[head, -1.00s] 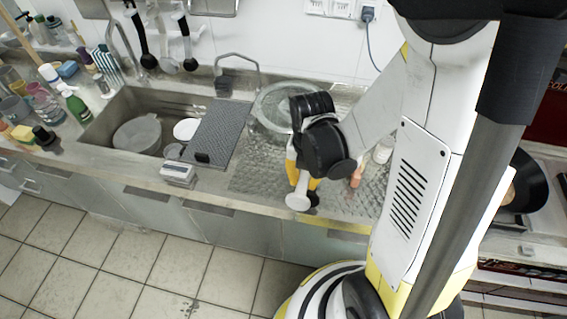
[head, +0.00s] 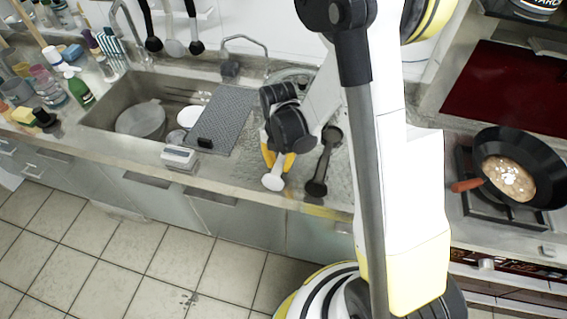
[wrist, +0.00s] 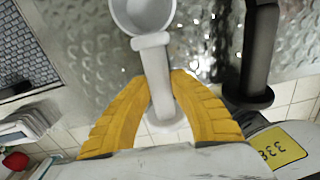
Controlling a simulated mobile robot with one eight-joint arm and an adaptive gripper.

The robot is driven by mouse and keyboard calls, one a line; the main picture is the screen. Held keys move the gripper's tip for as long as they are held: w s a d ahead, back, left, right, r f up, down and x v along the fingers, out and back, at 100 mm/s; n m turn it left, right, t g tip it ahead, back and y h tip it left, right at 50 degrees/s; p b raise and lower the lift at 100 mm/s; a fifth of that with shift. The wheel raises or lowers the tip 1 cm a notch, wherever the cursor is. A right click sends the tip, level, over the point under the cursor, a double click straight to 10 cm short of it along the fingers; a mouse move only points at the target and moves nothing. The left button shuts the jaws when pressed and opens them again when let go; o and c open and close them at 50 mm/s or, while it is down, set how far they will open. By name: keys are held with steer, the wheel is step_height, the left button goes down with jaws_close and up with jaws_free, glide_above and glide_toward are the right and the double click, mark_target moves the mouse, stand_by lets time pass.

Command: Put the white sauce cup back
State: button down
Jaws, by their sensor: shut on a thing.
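The white sauce cup (wrist: 146,14) shows at the top of the wrist view, partly cut off, with its round bowl open toward the camera and its handle running down. My gripper's yellow fingers (wrist: 160,84) are closed on both sides of that handle. The handle's flared white end sits between the fingers. In the head view my gripper (head: 279,163) is above the counter's front part, and the white flared end (head: 273,182) of the cup shows below it. The bowl is hidden there. Whether the cup touches the counter I cannot tell.
A dark handled item (head: 324,162) is just right of my gripper; it also shows in the wrist view (wrist: 259,50). A pan (head: 540,165) sits on the hob at right.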

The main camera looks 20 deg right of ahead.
steer(key=shift+f, duration=0.1)
steer(key=c, duration=1.3)
jaws_free()
steer(key=shift+o, duration=0.2)
step_height(320, 180, up, 10)
steer(key=p, duration=0.5)
steer(key=s+r+m+t, duration=0.3)
steer(key=s+r+m, duration=0.3)
steer(key=m, duration=0.8)
steer(key=s+r+m+t, duration=0.4)
steer(key=s+r+m, duration=0.2)
steer(key=r+m, duration=0.7)
steer(key=shift+s+d+r+m, duration=0.15)
steer(key=shift+m, duration=0.35)
